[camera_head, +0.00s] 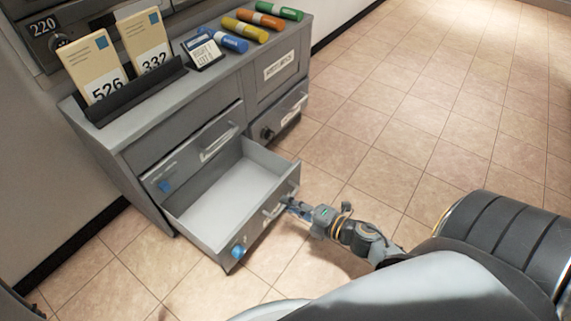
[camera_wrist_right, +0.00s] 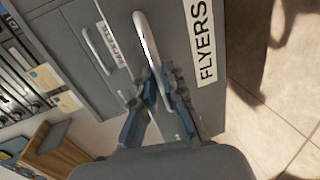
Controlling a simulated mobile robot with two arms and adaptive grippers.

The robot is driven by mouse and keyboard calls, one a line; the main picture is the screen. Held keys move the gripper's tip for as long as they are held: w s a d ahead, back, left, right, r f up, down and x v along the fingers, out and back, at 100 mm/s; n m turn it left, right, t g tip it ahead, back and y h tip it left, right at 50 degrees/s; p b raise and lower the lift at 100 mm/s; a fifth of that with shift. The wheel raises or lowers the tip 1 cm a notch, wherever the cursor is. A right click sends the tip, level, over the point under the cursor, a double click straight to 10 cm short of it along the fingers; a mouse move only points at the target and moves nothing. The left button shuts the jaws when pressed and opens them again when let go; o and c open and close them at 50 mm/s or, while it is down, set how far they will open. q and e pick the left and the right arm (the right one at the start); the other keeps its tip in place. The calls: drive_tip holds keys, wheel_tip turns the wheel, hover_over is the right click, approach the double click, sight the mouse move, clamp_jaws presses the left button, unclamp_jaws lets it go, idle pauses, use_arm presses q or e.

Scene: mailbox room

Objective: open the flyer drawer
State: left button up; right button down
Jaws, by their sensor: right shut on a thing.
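The flyer drawer (camera_head: 225,190) is the lower left drawer of the grey cabinet (camera_head: 140,130) in the head view. It is pulled out, and its light, empty-looking inside shows. Its front carries a bar handle (camera_head: 271,211) and a blue round piece (camera_head: 238,251). My right gripper (camera_head: 290,205) is at the right end of that handle. In the right wrist view, its fingers (camera_wrist_right: 165,97) are shut around one end of the handle (camera_wrist_right: 145,45), next to the FLYERS label (camera_wrist_right: 206,45). My left gripper is not in view.
Above the open drawer is a shut drawer (camera_head: 195,150) with its own handle. To the right is another drawer (camera_head: 280,117) with a dark knob. The tiled floor (camera_head: 420,130) to the right is clear.

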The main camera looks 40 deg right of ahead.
drive_tip(key=c, duration=1.4)
unclamp_jaws()
drive_tip(key=v, duration=1.2)
